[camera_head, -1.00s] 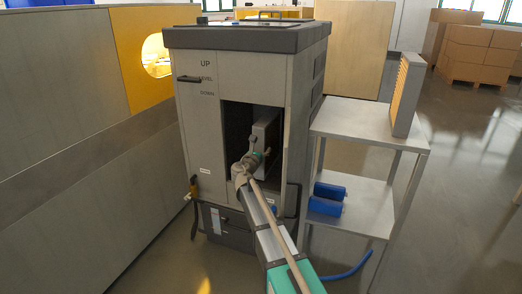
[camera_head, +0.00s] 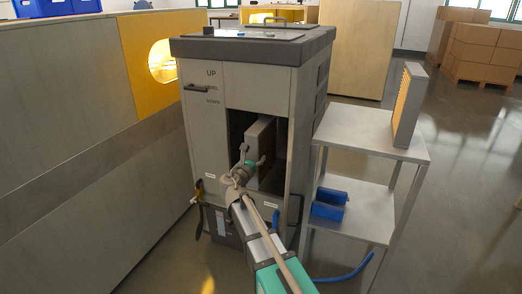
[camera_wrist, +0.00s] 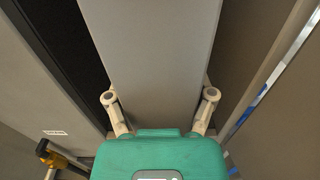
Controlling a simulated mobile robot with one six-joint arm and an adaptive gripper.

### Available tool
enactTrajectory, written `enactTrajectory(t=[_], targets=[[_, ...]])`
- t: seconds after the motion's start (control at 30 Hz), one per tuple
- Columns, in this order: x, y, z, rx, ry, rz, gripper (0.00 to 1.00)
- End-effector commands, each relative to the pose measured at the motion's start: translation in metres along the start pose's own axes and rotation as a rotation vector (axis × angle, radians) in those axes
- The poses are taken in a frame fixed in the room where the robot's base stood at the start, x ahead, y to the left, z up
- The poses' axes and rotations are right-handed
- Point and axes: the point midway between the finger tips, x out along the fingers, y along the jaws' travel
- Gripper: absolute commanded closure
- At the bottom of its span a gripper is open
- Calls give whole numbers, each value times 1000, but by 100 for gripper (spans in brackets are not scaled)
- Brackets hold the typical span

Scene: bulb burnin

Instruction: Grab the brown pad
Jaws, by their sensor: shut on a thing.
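A grey-edged panel with a brown face (camera_head: 264,143) stands upright in the dark opening of the grey cabinet (camera_head: 208,135); this is the brown pad as far as I can tell. My gripper (camera_head: 252,156) is at the opening, shut on the panel's near edge. In the wrist view the panel's flat grey edge (camera_wrist: 155,50) runs up between the two fingers of my gripper (camera_wrist: 160,98). The brown face is not visible there, and the panel's lower part is hidden by my gripper and arm.
A similar panel with a tan face (camera_head: 407,105) stands upright on the top of a metal shelf unit (camera_head: 365,135) at the right. Blue rolls (camera_head: 329,205) lie on its lower shelf. A blue hose (camera_head: 350,272) lies on the floor. A wooden-grey wall (camera_head: 75,130) closes the left side.

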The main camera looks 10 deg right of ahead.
Motion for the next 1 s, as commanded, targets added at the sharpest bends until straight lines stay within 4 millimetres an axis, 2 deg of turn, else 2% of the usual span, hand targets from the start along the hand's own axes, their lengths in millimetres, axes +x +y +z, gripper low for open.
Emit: enactTrajectory(t=[0.03, 0.1, 0.4, 0.63, 1.0], targets=[[-16, -3, 0, -1, -1, 1, 90], [-32, -2, 0, -1, -1, 3, 90], [-78, -1, 0, -1, -1, 1, 90], [-90, 0, 0, -1, -1, -1, 90], [-92, 0, 0, -1, -1, -1, 90]])
